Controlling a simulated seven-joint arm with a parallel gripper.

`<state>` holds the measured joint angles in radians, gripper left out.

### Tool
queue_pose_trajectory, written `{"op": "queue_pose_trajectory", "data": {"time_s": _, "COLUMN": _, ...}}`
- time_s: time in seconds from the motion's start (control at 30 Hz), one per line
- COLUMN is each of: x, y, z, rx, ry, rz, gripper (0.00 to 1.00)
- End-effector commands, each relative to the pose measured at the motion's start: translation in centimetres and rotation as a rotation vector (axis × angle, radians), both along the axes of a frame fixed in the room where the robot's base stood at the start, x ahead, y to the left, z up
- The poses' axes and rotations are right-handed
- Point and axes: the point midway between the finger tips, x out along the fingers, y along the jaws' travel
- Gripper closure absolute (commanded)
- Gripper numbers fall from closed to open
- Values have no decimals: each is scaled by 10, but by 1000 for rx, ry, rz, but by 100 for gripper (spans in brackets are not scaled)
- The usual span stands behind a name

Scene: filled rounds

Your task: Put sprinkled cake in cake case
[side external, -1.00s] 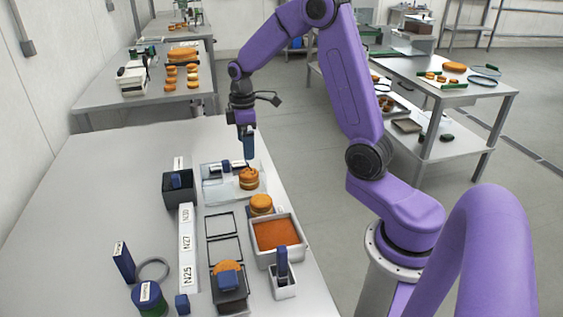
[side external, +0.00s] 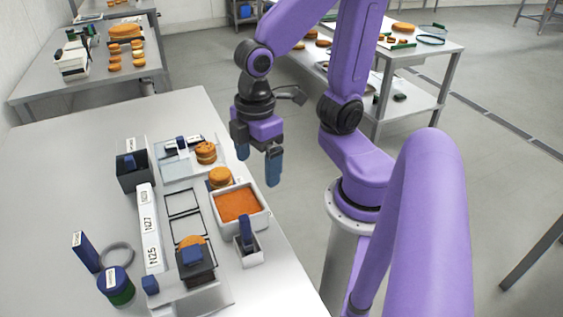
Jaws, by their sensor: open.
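A round layered cake (side external: 206,153) with a darker, speckled top sits on the pale tray (side external: 180,173) at the back right of the table. A second round cake (side external: 220,178) stands just in front of it, behind the box of orange filling. I cannot tell for sure which has sprinkles. My gripper (side external: 258,162) is open and empty, its blue fingers pointing down, to the right of both cakes and apart from them. No cake case can be told for sure; a dark holder (side external: 196,266) at the front partly hides an orange round (side external: 191,242).
A white box of orange filling (side external: 265,218) and a small white holder with a blue-handled tool (side external: 246,235) stand near the right edge. Black frames (side external: 184,203) lie beside a label strip (side external: 150,235). A black box (side external: 133,170) stands left.

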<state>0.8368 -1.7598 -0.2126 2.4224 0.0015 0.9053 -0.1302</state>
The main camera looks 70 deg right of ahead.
Motion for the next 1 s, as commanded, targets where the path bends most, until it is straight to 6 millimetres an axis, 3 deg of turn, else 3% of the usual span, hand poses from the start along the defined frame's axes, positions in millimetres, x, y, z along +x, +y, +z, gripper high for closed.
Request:
{"op": "queue_pose_trajectory", "data": {"time_s": 0.1, "x": -27, "y": -3, "z": 0, "rx": 4, "ry": -1, "rz": 29, "gripper": 7}}
{"op": "queue_pose_trajectory", "data": {"time_s": 0.3, "x": -46, "y": -8, "z": -2, "rx": 5, "ry": 1, "rz": 44, "gripper": 7}}
{"op": "queue_pose_trajectory", "data": {"time_s": 1.0, "x": -47, "y": -8, "z": -2, "rx": 5, "ry": 1, "rz": 45, "gripper": 7}}
